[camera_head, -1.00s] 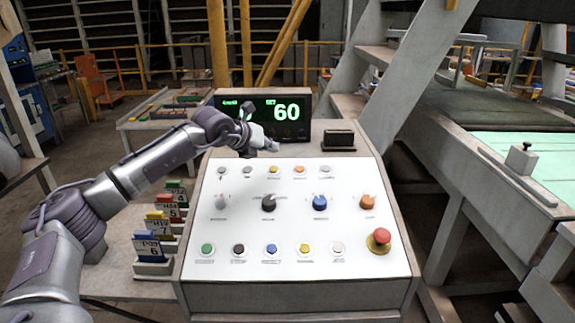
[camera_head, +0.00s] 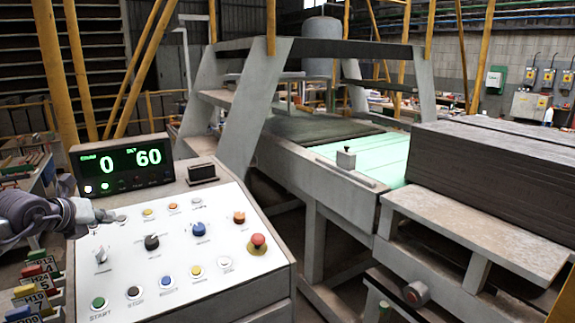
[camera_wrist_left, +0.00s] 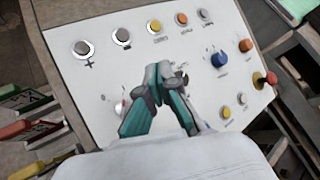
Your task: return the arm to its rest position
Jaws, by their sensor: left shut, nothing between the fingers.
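My left arm comes in from the left edge in the head view, and my left gripper (camera_head: 116,217) is over the upper left of the white control panel (camera_head: 205,272). In the left wrist view its two fingers (camera_wrist_left: 172,72) are together with nothing between them, above the panel face. The fingers hide part of the panel's middle knobs there. Whether the fingertips touch the panel cannot be told. My right gripper does not show.
A display (camera_head: 122,163) reading 0 and 60 stands behind the panel. A red emergency button (camera_head: 258,241) sticks up at the panel's right. Coloured numbered tags (camera_head: 38,290) stand left of it. A conveyor (camera_head: 375,152) and stacked grey slabs (camera_head: 490,170) lie to the right.

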